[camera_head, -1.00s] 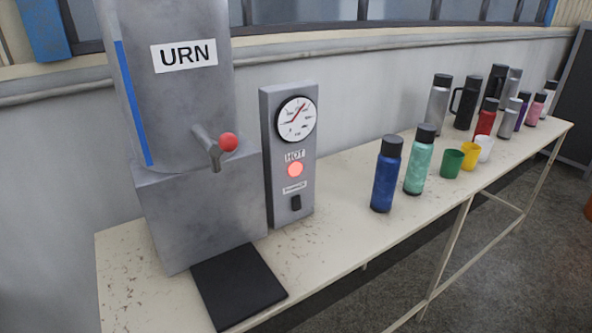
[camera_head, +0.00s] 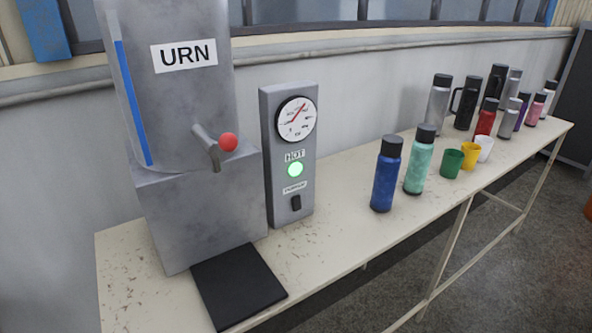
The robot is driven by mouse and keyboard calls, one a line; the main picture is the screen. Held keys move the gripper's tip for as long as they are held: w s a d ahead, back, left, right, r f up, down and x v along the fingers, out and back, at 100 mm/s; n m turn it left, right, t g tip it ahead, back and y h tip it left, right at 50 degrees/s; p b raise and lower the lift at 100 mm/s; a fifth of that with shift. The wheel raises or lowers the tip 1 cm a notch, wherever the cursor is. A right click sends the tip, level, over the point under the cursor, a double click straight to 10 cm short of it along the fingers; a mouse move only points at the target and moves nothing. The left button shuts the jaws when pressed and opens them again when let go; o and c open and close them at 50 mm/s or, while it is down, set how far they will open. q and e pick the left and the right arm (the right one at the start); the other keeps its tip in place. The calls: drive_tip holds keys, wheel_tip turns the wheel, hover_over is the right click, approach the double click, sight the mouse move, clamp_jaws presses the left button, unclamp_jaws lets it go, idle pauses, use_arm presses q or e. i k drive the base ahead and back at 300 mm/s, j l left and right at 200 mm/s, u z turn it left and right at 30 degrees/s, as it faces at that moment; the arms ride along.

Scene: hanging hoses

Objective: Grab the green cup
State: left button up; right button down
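The green cup (camera_head: 452,163) stands on the cream table, right of the teal bottle (camera_head: 420,160) and just left of the yellow cup (camera_head: 469,156). The white cup (camera_head: 485,149) stands just behind the yellow one. Nothing is holding the green cup. Neither of my grippers shows in the head view.
A grey urn (camera_head: 195,205) with a red-knobbed tap stands at the left, a black mat (camera_head: 238,285) before it. A control box (camera_head: 290,205) with a gauge and green light stands beside it. A blue bottle (camera_head: 386,174) and several flasks line the table (camera_head: 335,240). Its front edge is clear.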

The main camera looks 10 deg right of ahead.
sight(451, 162)
drive_tip(key=z, duration=1.45)
